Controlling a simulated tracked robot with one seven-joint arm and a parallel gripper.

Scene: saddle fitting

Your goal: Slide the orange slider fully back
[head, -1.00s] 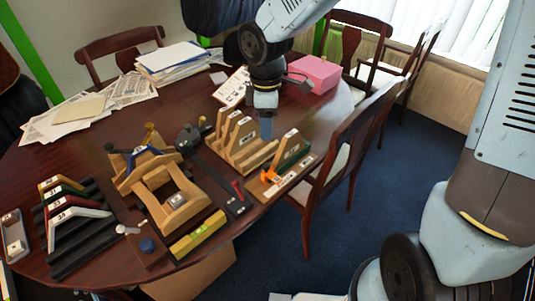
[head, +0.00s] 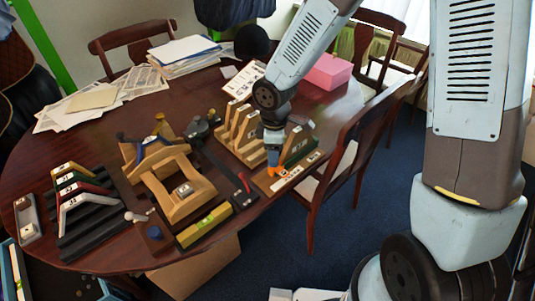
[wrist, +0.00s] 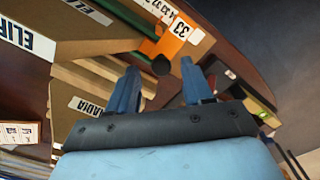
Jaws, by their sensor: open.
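The orange slider (head: 273,171) sits on a wooden base with a printed scale (head: 292,178) at the table's right edge, partly hidden behind my gripper. My gripper (head: 272,157) points down just above the slider. In the wrist view its two blue fingers (wrist: 161,82) are apart, with the knob in the gap near their tips. Whether either finger touches the slider I cannot tell.
Upright wooden saddle pieces (head: 243,130) stand close left of my gripper, and a green-edged piece (head: 298,143) stands close right. A wooden stand (head: 185,208) and a yellow level (head: 203,226) are farther left. A chair (head: 340,160) stands against the table's right side.

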